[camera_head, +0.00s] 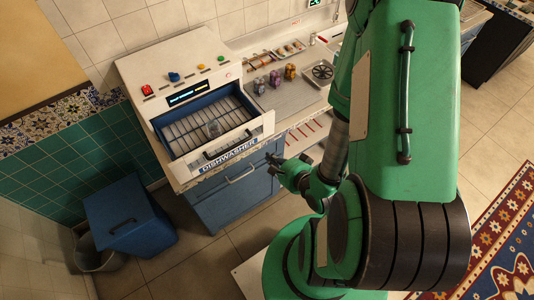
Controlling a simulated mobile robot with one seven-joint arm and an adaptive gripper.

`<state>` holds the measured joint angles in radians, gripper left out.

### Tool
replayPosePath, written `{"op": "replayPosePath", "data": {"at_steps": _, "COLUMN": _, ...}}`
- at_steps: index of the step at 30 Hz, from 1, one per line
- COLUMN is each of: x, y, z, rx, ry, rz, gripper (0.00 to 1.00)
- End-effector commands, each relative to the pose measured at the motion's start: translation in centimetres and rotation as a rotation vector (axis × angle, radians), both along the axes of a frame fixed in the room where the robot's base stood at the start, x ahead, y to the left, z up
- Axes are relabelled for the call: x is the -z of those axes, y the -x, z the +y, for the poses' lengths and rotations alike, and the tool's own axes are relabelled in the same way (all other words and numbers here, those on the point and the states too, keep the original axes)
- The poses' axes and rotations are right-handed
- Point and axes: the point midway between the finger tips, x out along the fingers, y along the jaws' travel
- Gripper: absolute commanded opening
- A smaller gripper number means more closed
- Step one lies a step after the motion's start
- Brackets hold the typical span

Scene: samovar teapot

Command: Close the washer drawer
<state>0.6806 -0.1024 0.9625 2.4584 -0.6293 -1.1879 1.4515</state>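The white countertop dishwasher (165,72) stands on the counter at the left, with coloured buttons on top and a lit display. Its drawer (262,122) is pulled out towards the lower right, showing a slatted rack with blue sides. A small, glass-like item (213,128) sits in the rack. The drawer front (228,147) carries a dark handle and stands above a "DISHWASHER" label. My gripper (271,160) is just right of and below the drawer front, apart from it as far as I can see. Its fingers are small and dark, so their opening is unclear.
A blue cabinet (215,208) with a bar handle is under the dishwasher. A blue lidded box (125,212) and a grey bin (95,252) stand on the floor at left. Small jars (275,78) and a round-grilled plate (320,72) are on the counter. A patterned rug (500,235) lies at right.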

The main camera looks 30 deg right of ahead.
Motion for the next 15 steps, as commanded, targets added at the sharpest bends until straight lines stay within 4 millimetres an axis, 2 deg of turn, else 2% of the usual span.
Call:
{"op": "replayPosePath", "data": {"at_steps": 8, "x": 0.9, "y": -1.4, "z": 0.1, "rx": -0.002, "ry": 0.001, "rz": 0.001, "gripper": 0.0}}
{"op": "replayPosePath", "data": {"at_steps": 15, "x": 2.1, "y": -3.5, "z": 0.1, "rx": -0.002, "ry": 0.0, "rz": 0.001, "gripper": 0.0}}
